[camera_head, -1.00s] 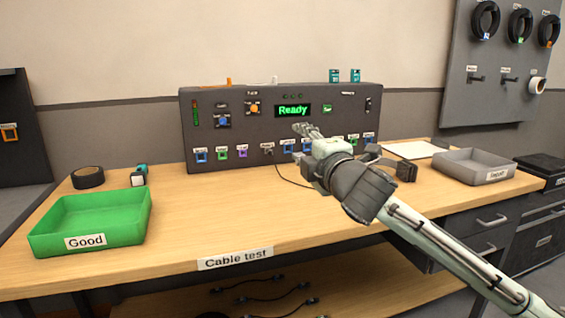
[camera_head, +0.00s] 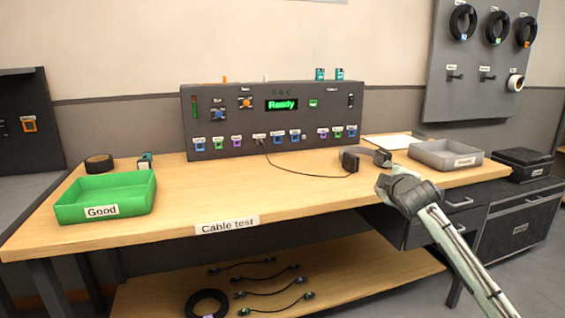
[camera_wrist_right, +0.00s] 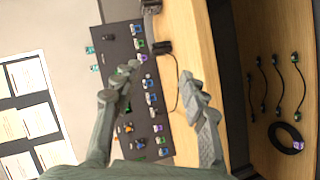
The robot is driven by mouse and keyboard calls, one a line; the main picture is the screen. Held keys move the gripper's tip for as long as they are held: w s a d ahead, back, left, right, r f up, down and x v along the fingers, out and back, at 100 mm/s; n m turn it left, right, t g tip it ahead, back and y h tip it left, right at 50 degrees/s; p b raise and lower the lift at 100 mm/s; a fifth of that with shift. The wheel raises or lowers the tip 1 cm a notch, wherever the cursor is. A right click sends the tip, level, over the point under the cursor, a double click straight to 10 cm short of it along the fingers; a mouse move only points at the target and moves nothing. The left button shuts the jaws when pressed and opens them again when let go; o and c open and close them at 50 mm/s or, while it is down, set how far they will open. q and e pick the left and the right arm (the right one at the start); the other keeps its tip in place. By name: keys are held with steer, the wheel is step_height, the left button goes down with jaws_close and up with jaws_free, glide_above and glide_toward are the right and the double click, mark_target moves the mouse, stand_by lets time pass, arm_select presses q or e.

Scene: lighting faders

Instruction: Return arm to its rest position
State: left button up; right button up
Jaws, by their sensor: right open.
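My right arm comes in from the lower right in the head view, with its wrist (camera_head: 408,190) at the front right edge of the cable test bench (camera_head: 240,190). In the right wrist view, my right gripper (camera_wrist_right: 160,80) is open, its two fingers wide apart with nothing between them. The test panel (camera_head: 225,100) stands upright at the back of the bench, and its green display (camera_head: 282,105) reads "Ready". A black cable (camera_head: 310,174) runs from the panel's lower row of ports to a dark block (camera_head: 350,160) on the bench. My left gripper is not in view.
A green "Good" tray (camera_head: 105,212) sits at the left of the bench, and a grey tray (camera_head: 445,154) at the right. Black tape (camera_head: 99,163) lies behind the green tray. Several cables lie on the lower shelf (camera_head: 350,285).

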steer(key=s+d+f+m+g+h, duration=0.25)
steer(key=d+f+m+g, duration=0.2)
steer(key=d+f, duration=1.1)
steer(key=s+a+f+m+g+y, duration=0.1)
steer(key=s+a+f+m+g, duration=0.2)
steer(key=s+f, duration=0.85)
steer(key=s+a+f+m+y, duration=0.1)
steer(key=s+a+f+m, duration=0.55)
steer(key=f, duration=0.85)
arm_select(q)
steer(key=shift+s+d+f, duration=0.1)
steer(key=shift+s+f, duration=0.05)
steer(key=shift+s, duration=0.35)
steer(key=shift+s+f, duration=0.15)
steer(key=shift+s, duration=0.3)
arm_select(e)
steer(key=s+a+f+n+g, duration=0.1)
steer(key=s+f, duration=0.4)
steer(key=s, duration=0.5)
steer(key=s+a+f+n+g, duration=0.1)
steer(key=s+f, duration=0.4)
steer(key=s, duration=0.6)
steer(key=s+a+f+n+g+y, duration=0.1)
steer(key=s+a+f+g, duration=0.1)
steer(key=s+f, duration=0.4)
steer(key=s+g, duration=0.1)
steer(key=s, duration=0.3)
steer(key=shift+s+a, duration=0.35)
steer(key=shift+s, duration=0.05)
